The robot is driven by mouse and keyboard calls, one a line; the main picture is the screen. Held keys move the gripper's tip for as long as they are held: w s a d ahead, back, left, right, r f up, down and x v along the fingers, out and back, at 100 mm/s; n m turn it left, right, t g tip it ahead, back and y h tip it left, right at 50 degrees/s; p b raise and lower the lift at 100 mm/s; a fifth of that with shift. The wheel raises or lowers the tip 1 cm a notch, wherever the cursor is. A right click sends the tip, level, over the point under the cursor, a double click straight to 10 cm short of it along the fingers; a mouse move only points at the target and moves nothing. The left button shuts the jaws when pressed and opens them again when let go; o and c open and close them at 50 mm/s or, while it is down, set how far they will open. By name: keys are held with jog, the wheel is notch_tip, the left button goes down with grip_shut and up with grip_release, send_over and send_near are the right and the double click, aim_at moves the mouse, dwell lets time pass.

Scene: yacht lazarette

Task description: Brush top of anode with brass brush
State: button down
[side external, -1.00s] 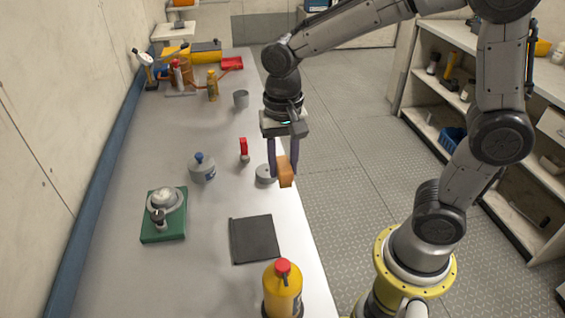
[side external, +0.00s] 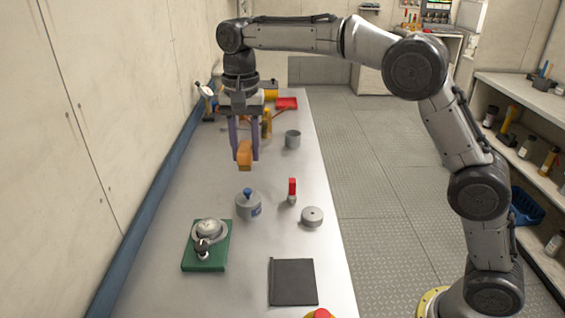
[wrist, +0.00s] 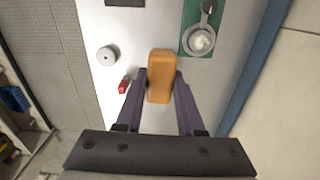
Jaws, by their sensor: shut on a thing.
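My gripper (side external: 244,150) is shut on an orange-brown block (side external: 244,155), which looks like the brush's wooden back. It is held in the air above the bench, beyond the blue-knobbed grey pot in the side view. Its bristles cannot be made out. In the wrist view the block (wrist: 160,75) sits between the purple fingers. A round grey metal piece (side external: 208,229), likely the anode, sits on a green board (side external: 218,256) at the bench's left, with a small clamp-like part in front. It also shows in the wrist view (wrist: 201,42), apart from the block.
The grey pot (side external: 248,208), a red-handled item (side external: 292,190), a grey disc (side external: 312,216) and a dark pad (side external: 293,283) stand around the bench (side external: 160,275). A grey cup (side external: 292,139) and several tools are farther back. A wall runs along the left.

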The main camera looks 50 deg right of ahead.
aim_at(207, 234)
jog(key=w+a+f, duration=0.3)
jog(key=w, duration=0.4)
jog(key=shift+w+a+f, duration=0.4)
jog(key=shift+f, duration=1.8)
jog(key=shift+w+a+f, duration=0.45)
jog(key=shift+f, duration=1.8)
jog(key=shift+w+a+f, duration=0.4)
jog(key=shift+f, duration=1.8)
jog(key=shift+s+a+f, duration=0.35)
jog(key=shift+f, duration=0.15)
jog(key=shift+s+a+f, duration=0.1)
jog(key=shift+s+a, duration=0.15)
jog(key=shift+a, duration=0.05)
jog(key=shift+s+a, duration=1.55)
jog(key=shift+s, duration=0.05)
jog(key=shift+w+d, duration=2.25)
jog(key=shift+s, duration=0.4)
jog(key=shift+s+a, duration=2)
jog(key=shift+a, duration=0.15)
jog(key=shift+w+d, duration=2.25)
jog(key=shift+d, duration=0.05)
notch_tip(207, 234, up, 8)
